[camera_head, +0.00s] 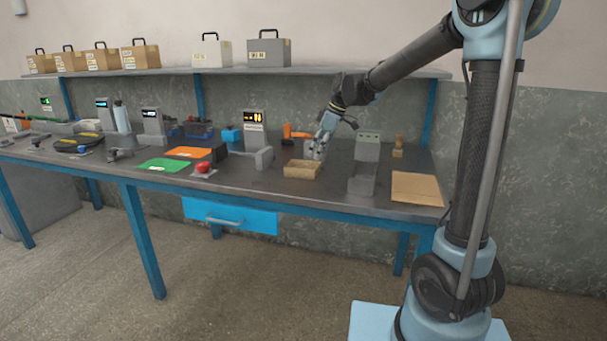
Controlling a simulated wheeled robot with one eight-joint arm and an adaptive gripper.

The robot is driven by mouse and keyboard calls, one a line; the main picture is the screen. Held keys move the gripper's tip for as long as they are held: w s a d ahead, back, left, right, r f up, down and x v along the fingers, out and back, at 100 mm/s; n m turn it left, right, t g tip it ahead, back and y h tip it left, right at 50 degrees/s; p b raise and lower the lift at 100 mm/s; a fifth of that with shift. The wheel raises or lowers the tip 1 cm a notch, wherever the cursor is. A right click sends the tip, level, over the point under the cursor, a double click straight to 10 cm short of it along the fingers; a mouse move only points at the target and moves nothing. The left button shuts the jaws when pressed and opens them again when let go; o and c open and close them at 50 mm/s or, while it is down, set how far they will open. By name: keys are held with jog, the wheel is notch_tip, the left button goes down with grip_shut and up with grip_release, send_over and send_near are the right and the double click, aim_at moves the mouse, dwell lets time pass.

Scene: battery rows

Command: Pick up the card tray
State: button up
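A small tan open-topped box (301,169), which looks like the card tray, sits on the grey workbench top right of centre. My gripper (317,152) hangs down from my arm just above and behind the tray's right end. It looks close to the tray's right wall. I cannot tell whether the fingers touch the tray or stand around its wall. The gap between the fingertips is too small to make out.
A grey stand (363,170) is close on the right, with a flat brown sheet (417,188) beyond it. Left are a grey device (255,138), an orange tool (297,132) and a red-topped button (203,169). A shelf (230,71) with cases runs above the bench.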

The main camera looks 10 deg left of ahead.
aim_at(313, 163)
jog(key=shift+x, duration=2.95)
jog(key=shift+w+d+f, duration=0.1)
jog(key=shift+d, duration=0.1)
jog(key=c, duration=1.1)
jog(key=shift+c, duration=0.2)
